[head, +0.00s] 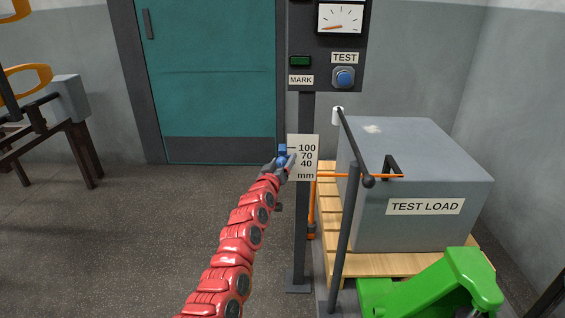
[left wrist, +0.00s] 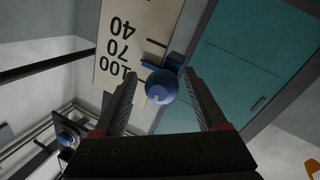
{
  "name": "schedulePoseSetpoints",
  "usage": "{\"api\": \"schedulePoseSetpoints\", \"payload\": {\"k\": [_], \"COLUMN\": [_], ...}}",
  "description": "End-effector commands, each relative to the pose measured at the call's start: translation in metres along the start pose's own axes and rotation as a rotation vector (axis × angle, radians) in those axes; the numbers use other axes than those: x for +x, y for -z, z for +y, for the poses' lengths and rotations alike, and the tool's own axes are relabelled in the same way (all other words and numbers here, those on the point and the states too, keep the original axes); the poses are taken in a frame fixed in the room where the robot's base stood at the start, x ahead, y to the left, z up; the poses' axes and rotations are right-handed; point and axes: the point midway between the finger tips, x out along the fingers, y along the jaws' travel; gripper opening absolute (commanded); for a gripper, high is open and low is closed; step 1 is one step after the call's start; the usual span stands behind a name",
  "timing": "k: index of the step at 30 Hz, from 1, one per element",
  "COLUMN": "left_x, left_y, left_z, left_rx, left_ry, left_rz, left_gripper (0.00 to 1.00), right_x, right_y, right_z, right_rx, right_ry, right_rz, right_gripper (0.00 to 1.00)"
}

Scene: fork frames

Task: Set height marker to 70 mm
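The height marker (head: 282,151) is a small blue slider with a round knob on the left side of a dark post. It stands beside a cream scale plate (head: 305,171) reading 100, 70, 40 and mm from top to bottom. The marker is near the 100 line. My left gripper (head: 279,164) is at the marker. In the left wrist view, the blue knob (left wrist: 161,87) sits between the two fingers, with a gap visible on each side, so the gripper (left wrist: 160,82) is open around it. The plate (left wrist: 150,17) appears turned over there. My right gripper is not in view.
Above the plate are a blue TEST button (head: 344,77), a green MARK lamp (head: 300,61) and a dial gauge (head: 340,17). A grey test load (head: 420,165) rests on a wooden pallet (head: 385,265) at right, behind a dark handle (head: 345,240).

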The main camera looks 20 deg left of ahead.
Motion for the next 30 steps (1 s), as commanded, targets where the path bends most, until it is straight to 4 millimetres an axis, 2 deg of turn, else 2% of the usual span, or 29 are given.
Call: {"api": "schedulePoseSetpoints", "payload": {"k": [11,30], "left_x": [-0.008,-0.083], "left_y": [0.0,-0.001], "left_z": [0.0,0.0], "left_rx": [-0.002,-0.004], "left_ry": [-0.001,0.001], "left_rz": [0.001,-0.001], "left_gripper": [0.74,0.74], "right_x": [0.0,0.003], "right_y": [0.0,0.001], "right_z": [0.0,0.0], "right_rx": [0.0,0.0], "right_ry": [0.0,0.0], "right_rz": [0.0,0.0], "right_gripper": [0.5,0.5]}}
